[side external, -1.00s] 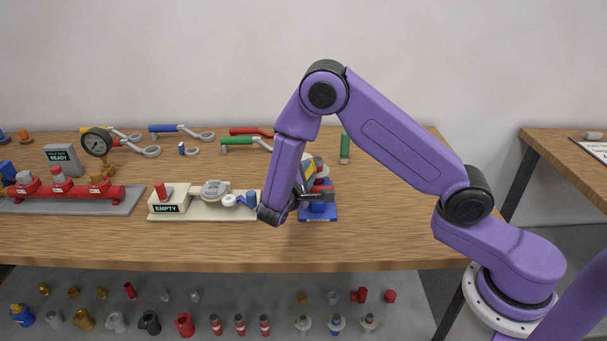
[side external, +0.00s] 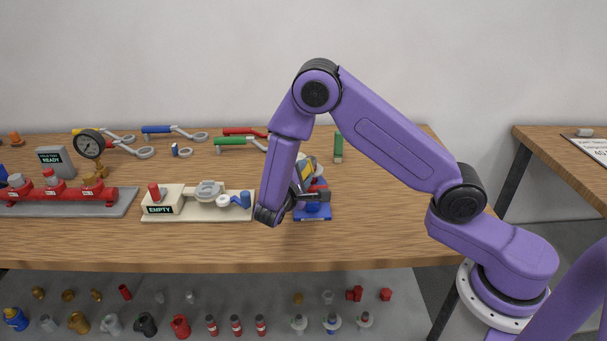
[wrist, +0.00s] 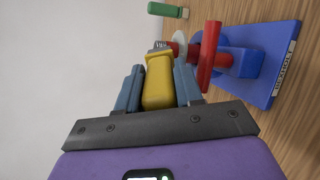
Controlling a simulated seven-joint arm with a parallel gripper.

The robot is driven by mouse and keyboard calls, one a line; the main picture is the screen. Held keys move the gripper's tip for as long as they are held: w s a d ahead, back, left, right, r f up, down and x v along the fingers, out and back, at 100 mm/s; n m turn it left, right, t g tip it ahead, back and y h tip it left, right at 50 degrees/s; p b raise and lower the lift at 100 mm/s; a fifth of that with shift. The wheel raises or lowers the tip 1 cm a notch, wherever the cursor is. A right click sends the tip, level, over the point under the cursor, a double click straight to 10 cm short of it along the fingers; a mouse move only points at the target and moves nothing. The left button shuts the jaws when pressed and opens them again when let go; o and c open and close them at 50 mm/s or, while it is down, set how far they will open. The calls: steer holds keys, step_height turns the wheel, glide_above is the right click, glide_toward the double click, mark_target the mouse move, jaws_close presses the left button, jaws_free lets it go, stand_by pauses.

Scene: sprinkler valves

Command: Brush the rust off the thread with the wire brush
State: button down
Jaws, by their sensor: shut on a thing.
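My gripper (wrist: 158,70) is shut on the yellow handle of the wire brush (wrist: 158,88). Grey bristles show at the brush's far tip. The tip is close beside a red and white part (wrist: 179,44) clamped in the blue bench vise (wrist: 282,48); I cannot tell whether they touch. The thread and its rust are too small or hidden to make out. A red bar (wrist: 209,55) crosses in front of the vise. In the side view my gripper (side external: 308,194) is over the blue vise base (side external: 312,214), and some yellow shows there.
A cream stand marked EMPTY (side external: 160,209) is left of the vise. A green item (side external: 338,148) is behind it. Several colour-handled wrenches (side external: 172,130) lie at the back, and a red manifold (side external: 58,194) is at far left. The table's right end is clear.

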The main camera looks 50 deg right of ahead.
steer(key=shift+w+a, duration=0.2)
steer(key=shift+w, duration=0.3)
steer(key=shift+s, duration=0.1)
steer(key=shift+s+d, duration=0.8)
steer(key=shift+d, duration=0.05)
steer(key=shift+w+a, duration=0.8)
steer(key=shift+a, duration=0.15)
steer(key=shift+w, duration=0.15)
